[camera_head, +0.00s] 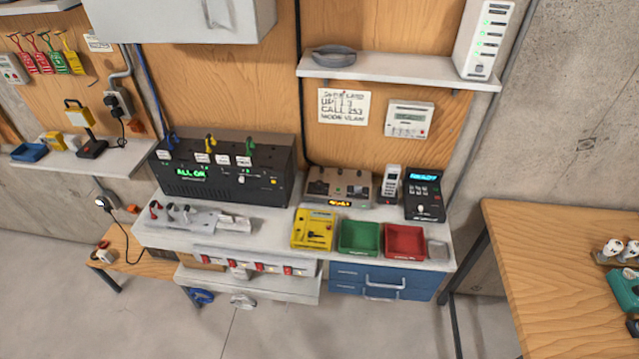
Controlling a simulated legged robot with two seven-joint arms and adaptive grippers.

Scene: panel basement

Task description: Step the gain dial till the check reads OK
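No dial labelled gain is readable at this size. A black box device (424,193) at the bench's right back has a lit blue display, small keys and a pale round knob (421,209) low on its face. A grey console (338,187) left of it carries small knobs and a lit amber display (340,203), too small to read. A wide black unit (225,172) further left has a green display (191,173) that seems to read "ALL OK", with several coloured plugs along its top. Neither of my grippers shows.
A yellow tray (314,230), green tray (360,238) and red tray (404,241) line the bench front. A white handset (389,184) stands between the console and the black box. A shelf (400,73) overhangs behind. A wooden table (555,260) stands at right.

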